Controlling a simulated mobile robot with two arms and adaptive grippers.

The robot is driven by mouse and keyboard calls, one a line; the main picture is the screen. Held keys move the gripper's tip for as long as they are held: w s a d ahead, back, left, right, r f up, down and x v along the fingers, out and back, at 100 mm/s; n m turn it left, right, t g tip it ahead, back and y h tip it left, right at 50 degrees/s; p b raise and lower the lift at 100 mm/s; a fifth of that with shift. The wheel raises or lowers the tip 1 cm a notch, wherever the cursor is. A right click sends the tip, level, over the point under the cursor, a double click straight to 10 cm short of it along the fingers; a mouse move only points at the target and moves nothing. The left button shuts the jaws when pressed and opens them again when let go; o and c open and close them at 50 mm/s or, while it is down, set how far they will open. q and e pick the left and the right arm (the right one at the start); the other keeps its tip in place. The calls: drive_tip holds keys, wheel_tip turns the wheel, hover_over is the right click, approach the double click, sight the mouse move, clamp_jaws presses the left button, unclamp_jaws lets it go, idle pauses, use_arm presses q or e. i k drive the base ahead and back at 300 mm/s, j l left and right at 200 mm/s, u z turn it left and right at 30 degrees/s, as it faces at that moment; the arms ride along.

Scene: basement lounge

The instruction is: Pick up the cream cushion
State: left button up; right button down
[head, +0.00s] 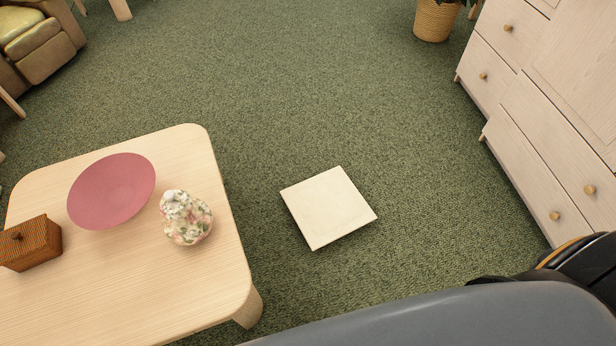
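The cream cushion (328,207) is a flat, square, pale shape lying on the green carpet in the middle of the head view, to the right of the wooden table. Nothing covers it and nothing touches it except the floor. Neither of my grippers shows in the head view. A dark part at the lower right edge seems to belong to my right arm, but no fingers are visible there.
A low wooden table (120,285) at left bears a pink bowl (112,190), a floral vase (186,217) and a wicker box (32,243). Pale drawers (545,130) stand at right. A woven planter (436,20) and an armchair (45,48) are farther back. Carpet around the cushion is clear.

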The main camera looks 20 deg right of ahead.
sight(327, 207)
drive_tip(key=z, duration=0.8)
